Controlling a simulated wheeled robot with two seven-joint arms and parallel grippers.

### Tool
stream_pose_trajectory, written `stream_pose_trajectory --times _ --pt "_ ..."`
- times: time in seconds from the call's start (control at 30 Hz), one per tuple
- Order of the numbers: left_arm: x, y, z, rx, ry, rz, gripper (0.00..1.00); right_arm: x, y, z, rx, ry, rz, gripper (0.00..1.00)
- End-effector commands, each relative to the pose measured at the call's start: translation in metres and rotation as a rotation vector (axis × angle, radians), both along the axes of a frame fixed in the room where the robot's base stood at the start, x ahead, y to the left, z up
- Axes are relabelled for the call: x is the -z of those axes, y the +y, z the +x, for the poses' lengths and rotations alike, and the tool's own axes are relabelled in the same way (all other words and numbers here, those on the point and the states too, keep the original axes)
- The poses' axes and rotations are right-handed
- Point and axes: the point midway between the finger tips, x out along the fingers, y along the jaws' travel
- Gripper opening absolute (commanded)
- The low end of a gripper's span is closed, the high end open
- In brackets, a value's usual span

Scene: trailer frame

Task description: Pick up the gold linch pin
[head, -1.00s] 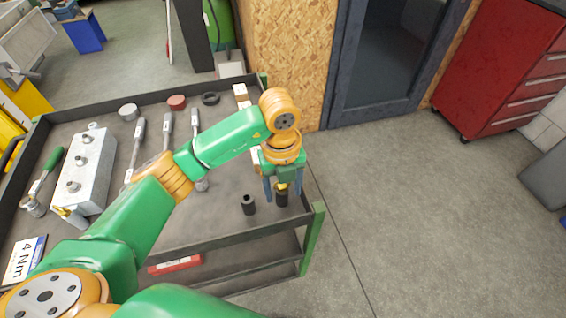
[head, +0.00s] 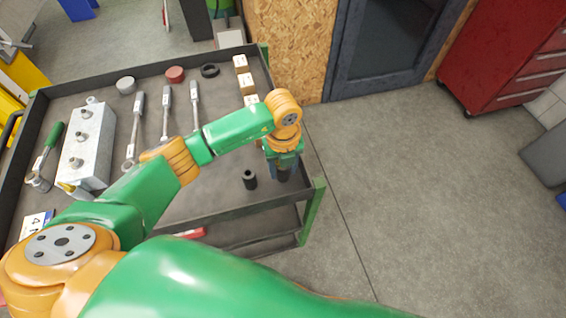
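My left gripper (head: 284,172) points down at the near right corner of the dark cart top. It is right over a black cylinder (head: 285,177), which it partly covers. Its fingers are too small and overlapped to show whether they are open or shut. I cannot make out the gold linch pin now; a small gold spot showed between the fingers a second ago, and the gripper hides that place. My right gripper is out of view.
A second black cylinder (head: 249,180) stands just left of the gripper. Several wrenches, a grey metal block (head: 88,148), a red round piece (head: 175,74) and small boxes (head: 240,62) lie on the cart (head: 222,211). The raised rim runs close by the gripper.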

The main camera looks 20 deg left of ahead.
Motion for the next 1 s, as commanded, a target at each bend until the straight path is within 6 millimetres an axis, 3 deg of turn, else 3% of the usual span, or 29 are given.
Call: stream_pose_trajectory --times 0.07,0.27,0.37,0.6,0.7,0.97,1.0 --pt "0.000 0.000 0.000 0.000 0.000 0.000 0.05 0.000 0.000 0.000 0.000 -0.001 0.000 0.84" --pt "-0.002 0.000 0.000 0.000 -0.001 0.000 0.05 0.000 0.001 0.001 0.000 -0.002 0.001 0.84" --pt "-0.017 0.000 0.002 0.001 -0.005 -0.002 0.05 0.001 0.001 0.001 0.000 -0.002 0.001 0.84" --pt "-0.079 0.000 0.001 0.001 -0.006 -0.001 0.05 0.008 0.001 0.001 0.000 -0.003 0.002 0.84" --pt "-0.095 0.000 0.001 0.000 -0.004 -0.001 0.05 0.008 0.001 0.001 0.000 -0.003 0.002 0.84" --pt "-0.101 0.000 0.000 -0.001 -0.001 -0.001 0.05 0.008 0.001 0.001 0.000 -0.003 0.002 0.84" --pt "-0.101 0.000 0.000 -0.001 -0.001 -0.001 0.47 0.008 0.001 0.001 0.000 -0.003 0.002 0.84"
